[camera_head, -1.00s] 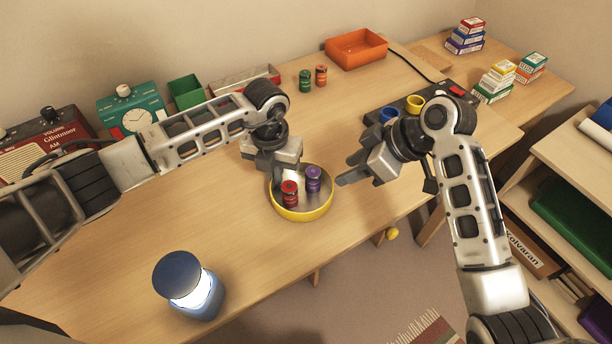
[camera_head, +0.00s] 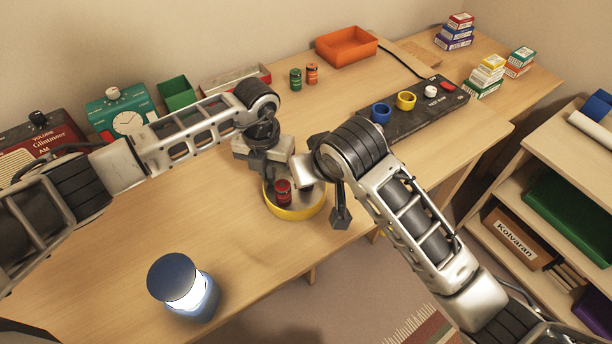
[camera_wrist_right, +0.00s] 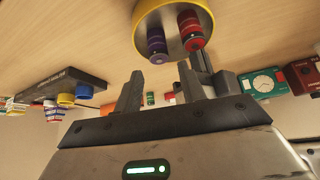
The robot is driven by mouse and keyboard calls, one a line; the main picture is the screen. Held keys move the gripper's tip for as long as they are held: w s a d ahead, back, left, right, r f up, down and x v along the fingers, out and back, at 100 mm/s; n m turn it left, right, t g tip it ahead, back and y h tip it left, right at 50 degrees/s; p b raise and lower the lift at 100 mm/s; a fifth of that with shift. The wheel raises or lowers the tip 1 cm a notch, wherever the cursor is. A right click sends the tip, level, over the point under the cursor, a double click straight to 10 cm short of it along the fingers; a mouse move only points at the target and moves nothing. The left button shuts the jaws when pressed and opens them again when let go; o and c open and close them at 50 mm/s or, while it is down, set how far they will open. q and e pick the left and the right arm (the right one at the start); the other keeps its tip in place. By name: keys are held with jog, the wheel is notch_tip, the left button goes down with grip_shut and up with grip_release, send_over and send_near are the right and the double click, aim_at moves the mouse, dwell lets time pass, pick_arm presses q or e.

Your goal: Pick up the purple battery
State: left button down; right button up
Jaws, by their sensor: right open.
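The purple battery (camera_wrist_right: 156,45) stands in the round yellow-rimmed tray (camera_head: 292,214), beside the red battery (camera_head: 283,193). In the head view my right wrist hides the purple battery. In the right wrist view, which looks upside down, my right gripper (camera_wrist_right: 160,86) is open and empty, with its fingers pointing toward the purple battery and still apart from it. The red battery also shows there (camera_wrist_right: 190,30). My left gripper (camera_head: 268,170) is at the tray's far left rim, close to the red battery; its fingertips are mostly hidden.
A blue lamp (camera_head: 182,285) stands at the table's front left. A black board (camera_head: 420,117) with blue and yellow rings lies right of the tray. Green and orange cans (camera_head: 296,79) and an orange bin (camera_head: 346,46) stand behind. The table left of the tray is clear.

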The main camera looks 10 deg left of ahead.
jog(key=shift+w+x, duration=0.25)
jog(key=shift+x, duration=2.8)
jog(key=shift+r, duration=0.15)
jog(key=c, duration=0.8)
jog(key=shift+r, duration=0.15)
jog(key=shift+r, duration=0.3)
jog(key=shift+s+d+r, duration=0.15)
jog(key=shift+s, duration=0.1)
jog(key=s, duration=0.1)
jog(key=s+d, duration=0.1)
jog(key=shift+s+d, duration=0.25)
jog(key=shift+s, duration=0.1)
notch_tip(320, 180, up, 14)
jog(key=shift+s+d+f, duration=0.1)
jog(key=shift+s, duration=0.05)
pick_arm(q)
jog(key=c, duration=2.1)
grip_release()
